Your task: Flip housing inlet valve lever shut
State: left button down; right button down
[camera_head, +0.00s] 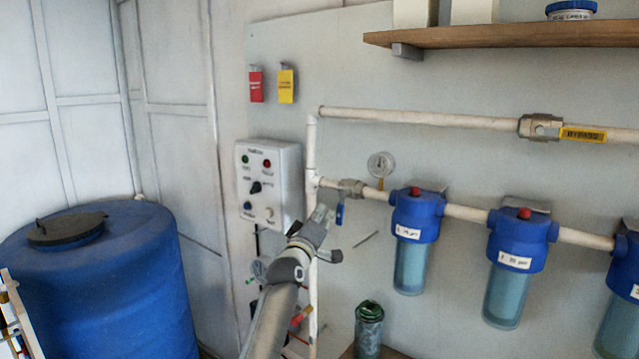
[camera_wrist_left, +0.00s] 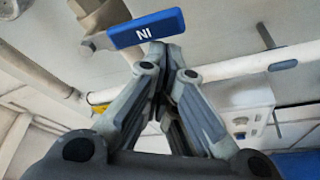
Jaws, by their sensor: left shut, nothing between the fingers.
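The inlet valve (camera_head: 350,188) sits on the lower white pipe, left of the first blue filter housing (camera_head: 417,217). Its blue lever (camera_head: 339,214) hangs down from it, across the pipe's line. In the left wrist view the lever (camera_wrist_left: 146,28), marked "IN" and seen upside down, lies just beyond my fingertips. My left gripper (camera_head: 321,215) is shut and empty, just left of the lever in the head view. Its fingers (camera_wrist_left: 165,60) also fill the middle of the wrist view. I cannot tell whether they touch the lever. My right gripper is not in view.
A pressure gauge (camera_head: 381,164) stands above the lower pipe. A control box (camera_head: 269,181) hangs left of the vertical pipe. More filter housings (camera_head: 520,240) stand right. A blue barrel (camera_head: 110,285) is at left.

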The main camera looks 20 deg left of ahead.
pick_arm(q)
jog(key=shift+s+d+f, duration=0.1)
jog(key=shift+d+f, duration=0.2)
jog(key=shift+d, duration=0.1)
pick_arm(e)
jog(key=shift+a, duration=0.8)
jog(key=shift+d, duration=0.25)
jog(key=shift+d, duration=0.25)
